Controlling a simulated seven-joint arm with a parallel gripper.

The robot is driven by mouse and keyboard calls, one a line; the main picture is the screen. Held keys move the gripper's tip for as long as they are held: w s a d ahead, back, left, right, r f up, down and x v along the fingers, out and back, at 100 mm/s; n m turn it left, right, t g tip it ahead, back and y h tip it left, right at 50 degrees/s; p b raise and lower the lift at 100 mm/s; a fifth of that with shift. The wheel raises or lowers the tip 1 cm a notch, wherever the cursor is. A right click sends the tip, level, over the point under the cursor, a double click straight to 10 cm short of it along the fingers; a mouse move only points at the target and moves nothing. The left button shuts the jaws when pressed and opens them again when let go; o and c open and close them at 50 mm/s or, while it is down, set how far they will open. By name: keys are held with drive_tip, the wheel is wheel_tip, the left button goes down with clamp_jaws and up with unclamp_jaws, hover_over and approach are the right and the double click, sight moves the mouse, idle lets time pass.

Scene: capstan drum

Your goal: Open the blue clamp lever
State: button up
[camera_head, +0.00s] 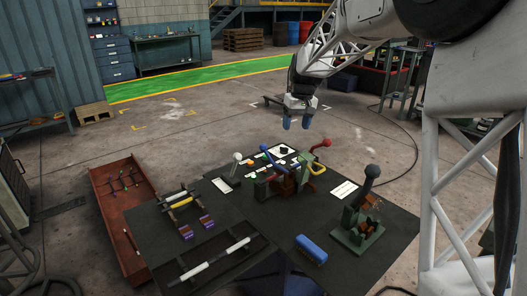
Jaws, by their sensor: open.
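The blue clamp lever (270,157) is a slanted bar rising up and left from the clamp assembly (284,181) near the table's far middle. My gripper (297,123) has two blue fingertips pointing down. It is open and empty, and appears above and beyond the assembly, apart from the blue lever. The lower part of the blue lever is partly hidden among the other parts.
The dark table (225,225) also holds a green fixture (357,232) with a black-knobbed lever, a blue padded block (311,249), a white-knobbed lever (236,160) and rods on racks (215,259). A red tray (124,220) stands at left. Space around my gripper looks clear.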

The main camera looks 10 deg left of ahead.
sight(264, 146)
drive_tip(key=w+a+f, duration=0.4)
drive_tip(key=w, duration=0.1)
drive_tip(key=w+a+f+n, duration=0.1)
drive_tip(key=w+a+f, duration=0.2)
drive_tip(key=w, duration=0.3)
drive_tip(key=w+a+f+n+g, duration=0.1)
drive_tip(key=w+a+f, duration=0.3)
drive_tip(key=w+f, duration=0.1)
drive_tip(key=shift+w+a+f, duration=0.25)
drive_tip(key=shift+a+f, duration=0.05)
drive_tip(key=shift+f, duration=0.2)
drive_tip(key=shift+f, duration=0.15)
drive_tip(key=shift+s+a+f, duration=0.15)
drive_tip(key=shift+a+f, duration=0.05)
drive_tip(key=shift+f, duration=1.05)
drive_tip(key=shift+s+a+f, duration=0.1)
drive_tip(key=shift+a+f, duration=0.1)
drive_tip(key=shift+f, duration=1)
drive_tip(key=shift+s+a+f, duration=0.15)
drive_tip(key=shift+a+f, duration=0.05)
drive_tip(key=shift+f, duration=1.05)
drive_tip(key=shift+c, duration=0.3)
clamp_jaws()
